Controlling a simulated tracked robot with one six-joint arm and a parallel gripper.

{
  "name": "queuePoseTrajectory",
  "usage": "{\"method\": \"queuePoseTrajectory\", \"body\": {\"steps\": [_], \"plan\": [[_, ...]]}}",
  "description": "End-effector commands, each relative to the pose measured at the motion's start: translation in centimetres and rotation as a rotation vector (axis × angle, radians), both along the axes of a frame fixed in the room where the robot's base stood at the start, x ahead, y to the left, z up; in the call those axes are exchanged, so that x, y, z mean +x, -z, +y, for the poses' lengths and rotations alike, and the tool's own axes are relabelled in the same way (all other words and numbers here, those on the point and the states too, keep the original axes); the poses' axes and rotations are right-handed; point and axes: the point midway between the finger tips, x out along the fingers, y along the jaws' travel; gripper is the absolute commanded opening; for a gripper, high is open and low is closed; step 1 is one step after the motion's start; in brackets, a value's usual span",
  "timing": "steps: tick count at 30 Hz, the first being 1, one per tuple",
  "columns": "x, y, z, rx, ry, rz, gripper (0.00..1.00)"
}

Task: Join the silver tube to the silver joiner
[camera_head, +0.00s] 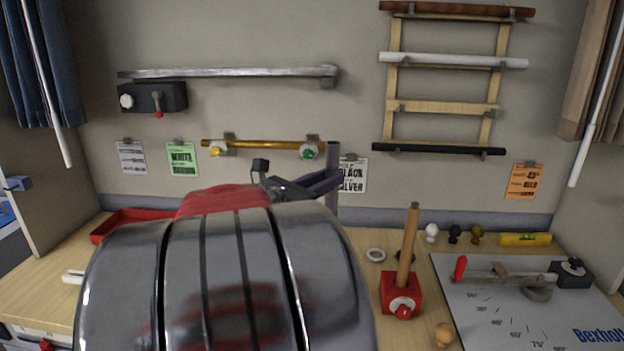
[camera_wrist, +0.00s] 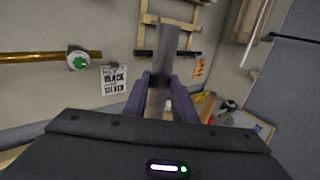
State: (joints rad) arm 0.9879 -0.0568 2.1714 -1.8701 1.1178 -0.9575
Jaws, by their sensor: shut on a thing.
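My gripper (camera_head: 322,184) is shut on a plain grey tube, which I take to be the silver tube (camera_head: 332,160). The tube stands nearly upright between the dark fingers, clear of the wall. In the wrist view, my gripper (camera_wrist: 161,92) holds the tube (camera_wrist: 164,50), which points away from me. A silver rail (camera_head: 230,72) is fixed along the wall at upper left, with a grey bracket at its right end. I cannot tell which piece is the silver joiner. My own arm hides much of the table's middle.
A gold rod (camera_head: 265,144) with fittings hangs below the rail. A wooden rack (camera_head: 445,106) holds rods at right. A red block (camera_head: 401,294) with a wooden rod stands on the table. A grey board (camera_head: 500,315) lies right of it, and a red tray (camera_head: 125,222) sits left.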

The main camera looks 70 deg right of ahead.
Motion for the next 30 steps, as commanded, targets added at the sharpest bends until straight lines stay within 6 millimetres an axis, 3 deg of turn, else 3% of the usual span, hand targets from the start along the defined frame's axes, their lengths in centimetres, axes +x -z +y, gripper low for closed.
{"method": "queuePoseTrajectory", "body": {"steps": [30], "plan": [[0.1,1.8,0.0,0.0,-0.001,0.0,0.0]]}}
